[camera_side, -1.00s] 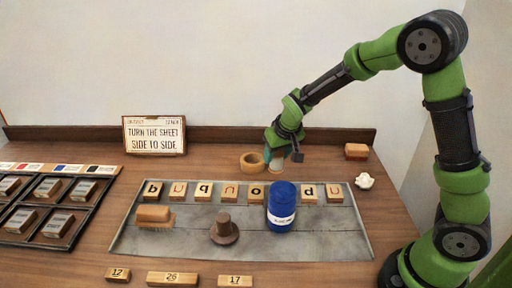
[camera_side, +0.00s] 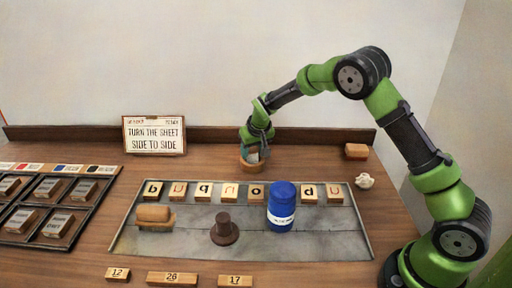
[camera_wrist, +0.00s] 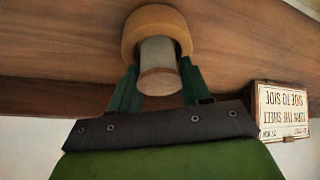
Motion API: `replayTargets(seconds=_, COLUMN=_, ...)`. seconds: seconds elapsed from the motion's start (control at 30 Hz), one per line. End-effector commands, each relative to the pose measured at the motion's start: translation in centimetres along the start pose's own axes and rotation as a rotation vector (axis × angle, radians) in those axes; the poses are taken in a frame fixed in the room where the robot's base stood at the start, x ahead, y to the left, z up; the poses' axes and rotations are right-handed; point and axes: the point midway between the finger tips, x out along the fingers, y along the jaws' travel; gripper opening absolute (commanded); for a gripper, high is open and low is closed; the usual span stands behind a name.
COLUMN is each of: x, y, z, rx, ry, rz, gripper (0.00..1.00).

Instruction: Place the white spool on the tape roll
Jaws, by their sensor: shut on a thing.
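The white spool (camera_wrist: 157,82) is between the two fingers of my gripper (camera_wrist: 158,66) in the wrist view, with a pale side and a tan end face. My gripper (camera_side: 255,150) is shut on it. The tan tape roll (camera_wrist: 157,22) shows just beyond the spool in the wrist view, partly covered by it. In the side view the tape roll (camera_side: 252,166) sits on the table near the back edge, and the spool is directly over it. I cannot tell whether the spool touches the roll.
A sign (camera_side: 154,135) stands at the back left. A grey sheet (camera_side: 180,242) in front carries letter blocks, a blue can (camera_side: 281,207), a brown stamp (camera_side: 224,231) and a wooden-handled tool (camera_side: 154,214). A wooden block (camera_side: 356,151) and a white lump (camera_side: 364,181) lie to the right.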

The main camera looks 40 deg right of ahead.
Motion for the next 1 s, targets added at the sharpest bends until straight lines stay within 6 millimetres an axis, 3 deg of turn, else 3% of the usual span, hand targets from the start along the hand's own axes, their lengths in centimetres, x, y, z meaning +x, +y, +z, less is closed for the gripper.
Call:
replayTargets(seconds=0.3, x=0.2, y=0.0, z=0.1, rx=0.001, ry=0.0, rz=0.0, gripper=0.18)
replayTargets(seconds=0.33, x=0.2, y=0.0, z=0.1, rx=0.001, ry=0.001, rz=0.0, gripper=0.51)
replayTargets(seconds=0.5, x=0.2, y=0.0, z=0.1, rx=0.001, ry=0.001, rz=0.0, gripper=0.73)
replayTargets(seconds=0.83, x=-0.2, y=0.0, z=-0.1, rx=0.0, ry=0.003, rz=-0.001, gripper=0.73)
replayTargets(seconds=1.0, x=-2.8, y=-0.1, z=-0.2, rx=-0.001, ry=0.005, rz=-0.002, gripper=0.73)
